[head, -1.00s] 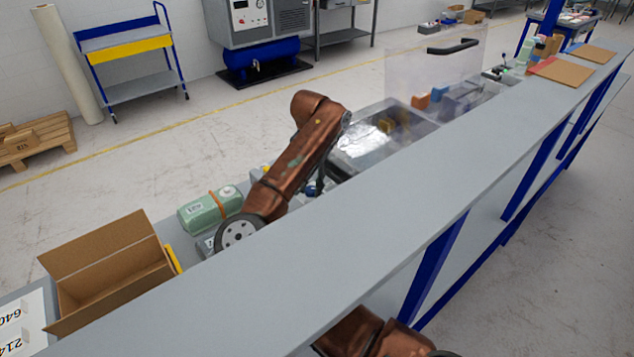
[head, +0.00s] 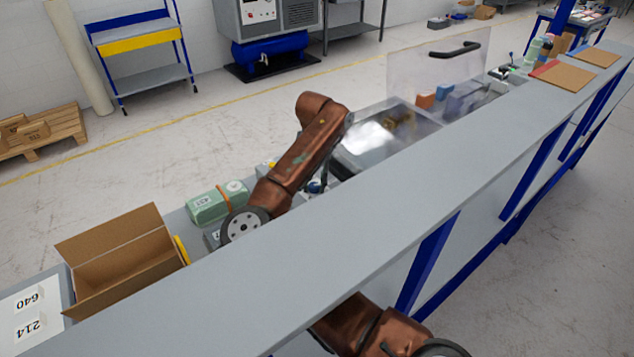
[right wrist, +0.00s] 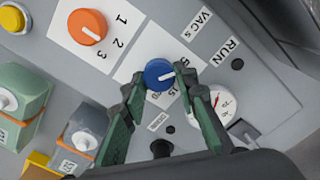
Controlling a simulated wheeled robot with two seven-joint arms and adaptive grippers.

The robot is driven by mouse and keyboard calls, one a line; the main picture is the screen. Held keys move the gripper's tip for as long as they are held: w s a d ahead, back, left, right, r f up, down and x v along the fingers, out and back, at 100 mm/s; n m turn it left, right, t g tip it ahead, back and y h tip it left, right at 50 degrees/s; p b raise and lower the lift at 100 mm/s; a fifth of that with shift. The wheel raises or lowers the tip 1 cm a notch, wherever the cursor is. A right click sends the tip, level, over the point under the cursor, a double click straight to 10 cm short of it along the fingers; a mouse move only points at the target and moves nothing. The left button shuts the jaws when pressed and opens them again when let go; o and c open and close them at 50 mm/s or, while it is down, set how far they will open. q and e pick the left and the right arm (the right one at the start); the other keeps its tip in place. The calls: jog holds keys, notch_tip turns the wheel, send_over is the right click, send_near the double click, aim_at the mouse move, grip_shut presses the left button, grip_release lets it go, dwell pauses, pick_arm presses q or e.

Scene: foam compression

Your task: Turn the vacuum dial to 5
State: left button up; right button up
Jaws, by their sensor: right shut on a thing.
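My right gripper (right wrist: 162,88) is shut on the dial, one finger on each side. In the head view my right gripper (head: 318,184) is mostly hidden behind its arm, low at the panel. My left gripper is not in view.
An orange knob (right wrist: 87,27) marked 1, 2, 3, a round gauge (right wrist: 212,104) and a yellow button (right wrist: 12,18) surround the dial. Green foam-like blocks (head: 208,204) and an open carton (head: 125,262) stand left of my arm. A clear guard (head: 435,75) stands behind. A long grey shelf (head: 400,190) crosses in front.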

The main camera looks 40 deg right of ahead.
aim_at(314, 185)
jog(key=shift+r, duration=0.1)
jog(key=o, duration=1.1)
jog(key=shift+d, duration=0.1)
jog(key=shift+o, duration=0.3)
notch_tip(314, 185, up, 12)
